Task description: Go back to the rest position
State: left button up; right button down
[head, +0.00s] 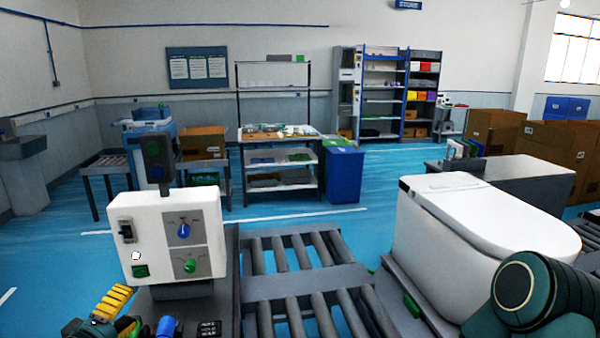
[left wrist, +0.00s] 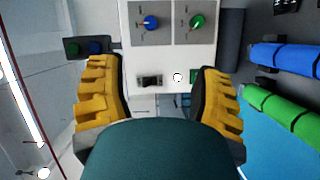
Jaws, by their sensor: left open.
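My left gripper (head: 124,308) is low at the left of the head view, in front of a white control box (head: 150,232). In the left wrist view its two yellow, ridged fingers (left wrist: 160,68) are wide apart with nothing held between them. The control box (left wrist: 172,55) shows between and beyond the fingers, apparently apart from them. It has a blue knob (head: 184,231), a green knob (head: 190,266), a dark switch (head: 127,231) and a green button (head: 140,271). My right arm (head: 540,298) shows at the lower right; its gripper is out of view.
A roller conveyor (head: 300,272) runs through the middle foreground. A white toilet (head: 475,230) stands on the right, close to my right arm. Behind are a metal shelf table (head: 277,165), a blue bin (head: 343,172) and cardboard boxes (head: 555,152). Blue floor between is clear.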

pick_arm(q)
jog(key=d+f+m+g+h, duration=0.45)
jog(key=d+f+g, duration=0.25)
jog(key=d+f, duration=1.1)
jog(key=s+d+f+m+g+y, duration=0.3)
jog(key=s+d+f+m+g, duration=0.5)
jog(key=s+f, duration=0.4)
jog(key=s+d, duration=0.1)
jog(key=s, duration=0.1)
jog(key=shift+s+d+g, duration=0.3)
jog(key=shift+s, duration=0.05)
jog(key=shift+a, duration=0.1)
